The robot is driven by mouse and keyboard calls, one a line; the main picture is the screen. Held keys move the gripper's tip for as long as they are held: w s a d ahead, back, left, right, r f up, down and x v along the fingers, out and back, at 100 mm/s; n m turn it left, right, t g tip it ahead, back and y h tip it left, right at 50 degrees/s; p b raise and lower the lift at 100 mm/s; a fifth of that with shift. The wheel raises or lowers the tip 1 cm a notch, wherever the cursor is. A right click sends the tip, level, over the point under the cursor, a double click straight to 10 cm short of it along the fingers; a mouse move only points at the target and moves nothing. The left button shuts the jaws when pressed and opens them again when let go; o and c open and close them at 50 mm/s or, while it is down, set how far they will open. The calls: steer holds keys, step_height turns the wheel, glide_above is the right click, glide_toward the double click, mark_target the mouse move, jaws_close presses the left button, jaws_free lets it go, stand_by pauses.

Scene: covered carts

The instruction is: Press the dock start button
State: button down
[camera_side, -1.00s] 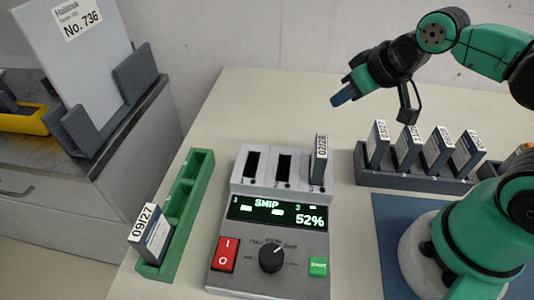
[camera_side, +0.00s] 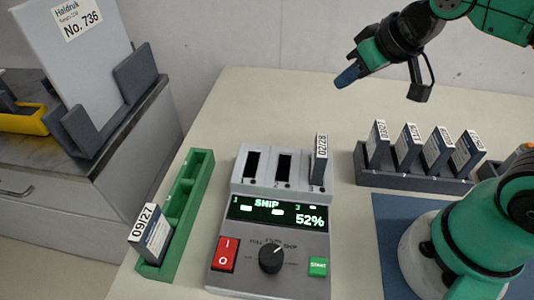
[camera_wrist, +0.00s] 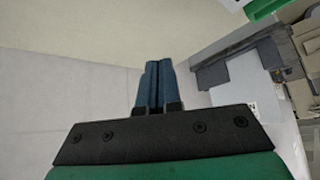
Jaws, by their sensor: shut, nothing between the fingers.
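The grey dock (camera_side: 270,215) stands on the table in the side view. Its green start button (camera_side: 318,267) is at the lower right of the front panel. The display (camera_side: 278,212) reads "SHIP" and "52%". A black knob (camera_side: 271,259) and a red rocker switch (camera_side: 226,254) sit left of the button. A cartridge labelled 02/28 (camera_side: 320,160) stands in slot 3; the other two slots look empty. My gripper (camera_side: 346,77) is high above the table behind the dock, well apart from the button. Its blue fingers (camera_wrist: 157,85) are together and empty in the wrist view.
A green rack (camera_side: 182,215) left of the dock holds a cartridge labelled 09/27 (camera_side: 150,236). A dark rack (camera_side: 415,178) at right holds several cartridges. A side cart (camera_side: 120,145) with a grey panel numbered 736 (camera_side: 80,60) stands at left. Table behind the dock is clear.

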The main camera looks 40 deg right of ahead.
step_height(320, 180, up, 3)
steer(key=n+g+y, duration=0.7)
steer(key=n+g, duration=0.3)
steer(key=n, duration=0.3)
glide_above(321, 263)
step_height(321, 263, down, 4)
steer(key=f, duration=0.1)
steer(key=shift+f, duration=0.2)
steer(key=shift+f, duration=0.15)
steer(key=shift+f, duration=4.25)
steer(key=shift+f, duration=0.45)
